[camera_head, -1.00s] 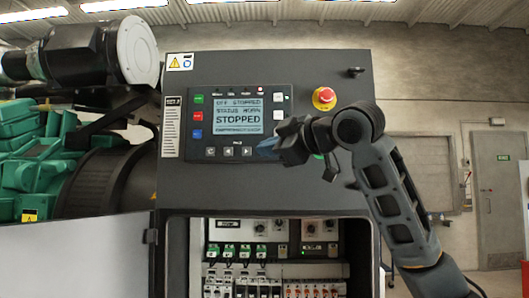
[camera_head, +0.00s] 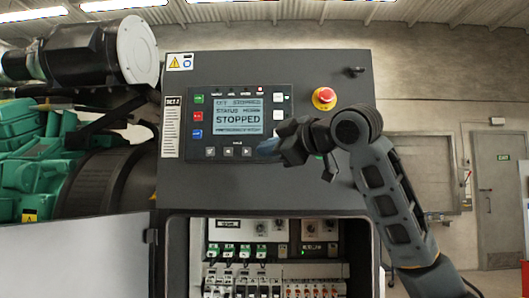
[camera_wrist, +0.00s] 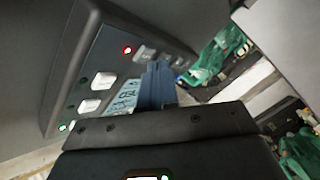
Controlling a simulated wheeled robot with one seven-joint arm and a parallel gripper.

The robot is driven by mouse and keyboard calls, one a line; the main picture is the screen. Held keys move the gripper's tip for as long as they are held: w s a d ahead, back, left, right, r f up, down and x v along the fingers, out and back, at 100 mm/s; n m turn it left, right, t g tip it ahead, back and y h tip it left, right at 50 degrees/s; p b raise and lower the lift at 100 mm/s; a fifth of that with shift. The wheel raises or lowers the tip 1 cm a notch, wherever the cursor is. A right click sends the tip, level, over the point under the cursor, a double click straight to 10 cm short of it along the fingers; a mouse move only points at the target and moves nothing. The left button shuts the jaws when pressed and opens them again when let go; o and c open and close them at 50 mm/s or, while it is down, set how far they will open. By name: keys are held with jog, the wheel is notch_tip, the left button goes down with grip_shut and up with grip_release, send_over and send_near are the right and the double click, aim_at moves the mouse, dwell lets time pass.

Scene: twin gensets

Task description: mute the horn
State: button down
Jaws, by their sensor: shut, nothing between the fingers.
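The controller panel (camera_head: 227,178) is on the front of the dark cabinet. Its lit screen (camera_head: 238,114) reads STOPPED, with smaller lines that are hard to read. A small red light (camera_head: 260,92) is lit above the screen, also seen in the wrist view (camera_wrist: 127,49). My gripper (camera_head: 262,147) is shut and empty, its blue fingertips (camera_wrist: 157,72) near the panel's lower right. Contact cannot be told.
A red emergency stop (camera_head: 324,98) on a yellow base is right of the controller. Below, an open compartment holds breakers (camera_head: 240,288), with a door (camera_head: 75,260) swung out left. Green engine parts (camera_head: 30,165) are at left. Open floor and a grey door (camera_head: 498,200) are at right.

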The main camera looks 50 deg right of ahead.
jog(key=shift+w+d, duration=0.3)
jog(key=shift+d, duration=0.05)
dwell(0.5)
jog(key=shift+s+a, duration=0.6)
jog(key=shift+a, duration=0.1)
jog(key=s+a, duration=0.3)
jog(key=a, duration=0.1)
jog(key=shift+s+a, duration=0.35)
jog(key=shift+a, duration=0.05)
dwell(1.0)
